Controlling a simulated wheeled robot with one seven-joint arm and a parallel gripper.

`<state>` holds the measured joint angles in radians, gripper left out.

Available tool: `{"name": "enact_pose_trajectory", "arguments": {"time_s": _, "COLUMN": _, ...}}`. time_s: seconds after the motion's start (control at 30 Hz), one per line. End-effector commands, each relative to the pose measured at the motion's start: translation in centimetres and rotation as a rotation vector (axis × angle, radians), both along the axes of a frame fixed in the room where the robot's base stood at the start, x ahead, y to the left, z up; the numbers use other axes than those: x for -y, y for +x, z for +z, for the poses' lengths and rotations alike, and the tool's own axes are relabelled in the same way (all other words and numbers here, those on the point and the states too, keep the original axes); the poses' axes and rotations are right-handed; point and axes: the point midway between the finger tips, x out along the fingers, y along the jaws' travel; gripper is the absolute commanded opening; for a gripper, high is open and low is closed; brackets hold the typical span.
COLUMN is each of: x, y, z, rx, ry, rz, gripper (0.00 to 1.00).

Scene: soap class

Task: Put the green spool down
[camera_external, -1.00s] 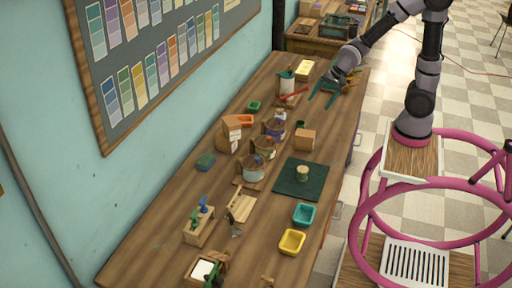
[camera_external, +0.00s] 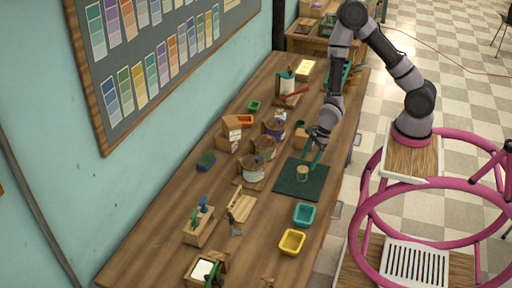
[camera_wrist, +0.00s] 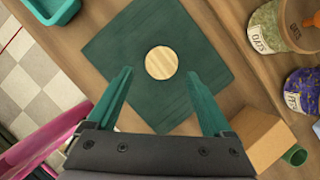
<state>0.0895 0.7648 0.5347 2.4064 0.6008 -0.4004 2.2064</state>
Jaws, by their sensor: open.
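A small pale round piece (camera_external: 302,174) stands upright on the dark green square mat (camera_external: 284,184). In the wrist view its light wooden round top (camera_wrist: 161,62) shows near the middle of the mat (camera_wrist: 118,45); its side is hidden there, and I see no clear green on it. A small green cylinder (camera_wrist: 294,156) lies beside a wooden block, partly seen. I cannot tell which of these is the green spool. My gripper (camera_external: 312,152) hangs over the mat's far edge, its teal fingers (camera_wrist: 157,76) open, empty and spread to either side of the pale piece's line.
The wooden block (camera_external: 304,140) stands close to the gripper. Labelled cans (camera_external: 253,172) stand in a row left of the mat. Teal (camera_external: 304,215) and yellow (camera_external: 291,242) trays lie in front of the mat. The table's right edge is near.

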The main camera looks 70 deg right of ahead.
Motion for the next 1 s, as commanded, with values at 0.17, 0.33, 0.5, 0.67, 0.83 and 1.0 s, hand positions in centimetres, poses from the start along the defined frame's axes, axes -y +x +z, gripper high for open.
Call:
{"name": "enact_pose_trajectory", "arguments": {"time_s": 0.17, "x": -0.5, "y": 0.5, "z": -1.7, "rx": 0.001, "ry": -0.001, "rz": 0.002, "gripper": 0.85}}
{"name": "enact_pose_trajectory", "arguments": {"time_s": 0.33, "x": -0.7, "y": 0.8, "z": -2.9, "rx": 0.000, "ry": -0.001, "rz": 0.002, "gripper": 0.85}}
{"name": "enact_pose_trajectory", "arguments": {"time_s": 0.5, "x": -1.2, "y": 1.4, "z": -5.4, "rx": 0.000, "ry": -0.001, "rz": 0.002, "gripper": 0.85}}
{"name": "enact_pose_trajectory", "arguments": {"time_s": 0.67, "x": -1.7, "y": 1.9, "z": -6.6, "rx": 0.001, "ry": -0.001, "rz": 0.004, "gripper": 0.85}}
{"name": "enact_pose_trajectory", "arguments": {"time_s": 0.83, "x": -1.7, "y": 1.9, "z": -6.7, "rx": 0.002, "ry": -0.001, "rz": 0.003, "gripper": 0.85}}
{"name": "enact_pose_trajectory", "arguments": {"time_s": 1.0, "x": -1.6, "y": 1.9, "z": -6.7, "rx": 0.002, "ry": -0.001, "rz": 0.002, "gripper": 0.47}}
